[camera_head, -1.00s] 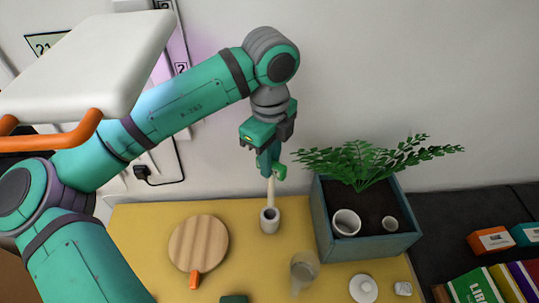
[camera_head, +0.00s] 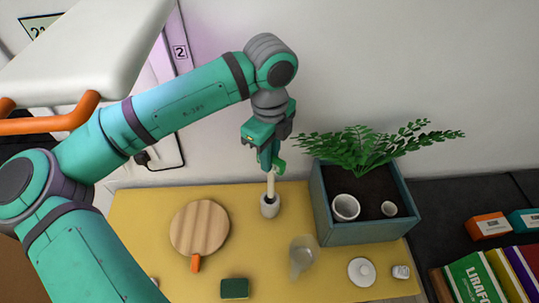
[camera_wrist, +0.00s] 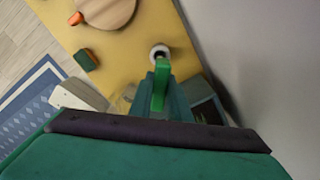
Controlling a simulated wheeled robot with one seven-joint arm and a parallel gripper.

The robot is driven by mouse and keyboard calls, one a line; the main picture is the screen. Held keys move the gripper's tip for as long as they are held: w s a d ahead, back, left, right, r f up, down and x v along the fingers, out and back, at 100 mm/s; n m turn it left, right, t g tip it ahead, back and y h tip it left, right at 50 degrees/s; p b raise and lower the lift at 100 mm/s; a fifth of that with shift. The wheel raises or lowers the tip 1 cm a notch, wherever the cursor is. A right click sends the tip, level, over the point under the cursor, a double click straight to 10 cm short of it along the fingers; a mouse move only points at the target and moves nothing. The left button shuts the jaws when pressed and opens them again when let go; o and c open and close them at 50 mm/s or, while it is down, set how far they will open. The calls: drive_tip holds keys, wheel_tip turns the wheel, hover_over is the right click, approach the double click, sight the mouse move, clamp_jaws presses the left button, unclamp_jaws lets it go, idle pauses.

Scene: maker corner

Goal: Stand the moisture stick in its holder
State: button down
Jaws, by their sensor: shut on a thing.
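The moisture stick (camera_head: 270,185) is a pale, slim rod that hangs nearly upright from my gripper (camera_head: 270,167). My gripper is shut on its upper part. The holder (camera_head: 269,209) is a small light grey cup with a dark mouth, standing on the yellow table directly below. The stick's lower end meets the holder's mouth; how deep it is inside I cannot tell. In the wrist view the holder (camera_wrist: 160,50) shows just beyond my green fingers, which hide most of the stick.
A blue planter (camera_head: 366,234) with a fern and two white pots stands right of the holder. A round wooden board (camera_head: 199,228) lies to the left. A translucent cup (camera_head: 302,255), a white lid (camera_head: 361,271) and a green block (camera_head: 234,288) are nearer. The wall is close behind.

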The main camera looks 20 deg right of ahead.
drive_tip(key=shift+d, duration=0.1)
idle(0.3)
drive_tip(key=shift+w+a+f, duration=0.1)
drive_tip(key=shift+a+f, duration=0.2)
drive_tip(key=shift+a, duration=0.05)
drive_tip(key=shift+d, duration=0.2)
idle(0.6)
